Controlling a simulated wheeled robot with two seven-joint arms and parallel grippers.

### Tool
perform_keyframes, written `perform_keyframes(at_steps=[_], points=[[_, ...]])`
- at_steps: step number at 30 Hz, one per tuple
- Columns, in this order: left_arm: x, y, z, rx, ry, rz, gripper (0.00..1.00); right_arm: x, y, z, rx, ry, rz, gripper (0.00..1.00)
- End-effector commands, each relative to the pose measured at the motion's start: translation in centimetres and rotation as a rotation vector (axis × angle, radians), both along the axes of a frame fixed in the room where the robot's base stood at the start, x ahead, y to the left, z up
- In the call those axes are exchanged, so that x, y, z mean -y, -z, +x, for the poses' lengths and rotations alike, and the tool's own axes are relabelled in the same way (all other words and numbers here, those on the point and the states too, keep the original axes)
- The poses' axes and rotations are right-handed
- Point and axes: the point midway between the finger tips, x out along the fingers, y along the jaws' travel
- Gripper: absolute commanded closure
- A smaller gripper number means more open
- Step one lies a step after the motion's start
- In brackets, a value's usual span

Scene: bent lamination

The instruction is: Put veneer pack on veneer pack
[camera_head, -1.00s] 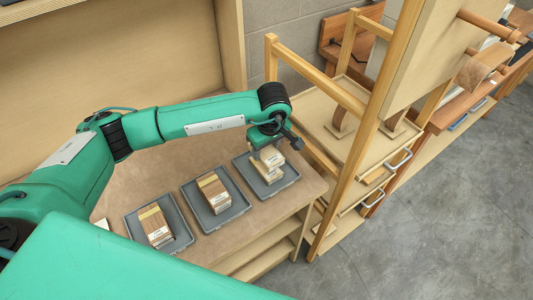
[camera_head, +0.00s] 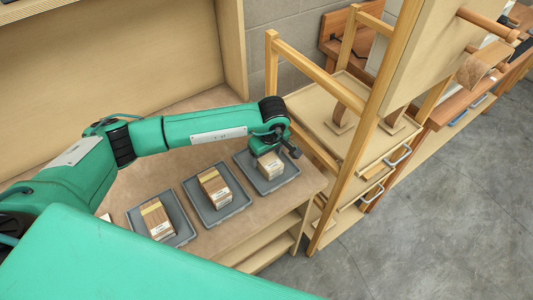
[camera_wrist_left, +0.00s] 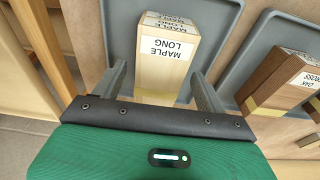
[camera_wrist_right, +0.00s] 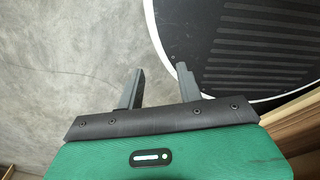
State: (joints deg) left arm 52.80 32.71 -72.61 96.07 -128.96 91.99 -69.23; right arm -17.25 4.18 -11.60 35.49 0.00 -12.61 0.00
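Two pale veneer packs labelled MAPLE LONG stand one on the other in the far grey tray (camera_head: 288,178). The upper maple pack (camera_head: 269,168) sits squarely over the lower one in the head view. The left wrist view shows the upper maple pack (camera_wrist_left: 165,70) between my left fingers, with the lower pack's label (camera_wrist_left: 168,20) just beyond it. My left gripper (camera_wrist_left: 160,75) is open around the upper pack, with a gap at the left finger. My right gripper (camera_wrist_right: 158,78) is open and empty above the floor, outside the head view.
A wooden rack (camera_head: 370,110) stands close on the right. Bench surface shows behind the trays.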

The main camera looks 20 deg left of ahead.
Motion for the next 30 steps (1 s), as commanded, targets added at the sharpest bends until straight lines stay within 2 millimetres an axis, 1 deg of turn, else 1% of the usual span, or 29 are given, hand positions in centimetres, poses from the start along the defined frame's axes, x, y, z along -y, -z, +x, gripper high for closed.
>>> perform_keyframes(at_steps=[5, 9, 11, 14, 21, 24, 27, 30], points=[[0.0, -0.1, 0.0, 0.0, 0.0, 0.0, 0.26, 0.5, -0.1, 0.1, 0.001, -0.001, -0.005, 0.64], [0.0, -0.6, 0.0, 0.0, -0.001, 0.0, 0.26, 0.8, -0.6, 0.1, 0.001, 0.0, -0.009, 0.64], [0.2, -1.1, 0.0, 0.004, 0.002, -0.002, 0.26, 0.9, 0.3, 0.2, 0.002, 0.0, -0.01, 0.64], [0.4, -2.9, -0.2, 0.006, 0.002, -0.002, 0.26, 1.1, 1.2, 0.2, 0.003, 0.0, -0.012, 0.64], [1.0, -8.2, -0.6, 0.006, 0.002, -0.001, 0.26, 1.1, 3.2, 0.2, 0.002, 0.0, -0.011, 0.64], [1.2, -9.9, -0.8, 0.004, 0.002, -0.001, 0.26, 1.0, 3.8, 0.2, 0.002, 0.0, -0.011, 0.64], [1.4, -11.1, -0.9, 0.003, 0.001, -0.001, 0.26, 0.9, 4.1, 0.2, 0.002, 0.001, -0.01, 0.64], [1.4, -11.8, -1.0, 0.002, 0.0, -0.001, 0.26, 0.7, 4.2, 0.2, 0.003, 0.001, -0.008, 0.64]])
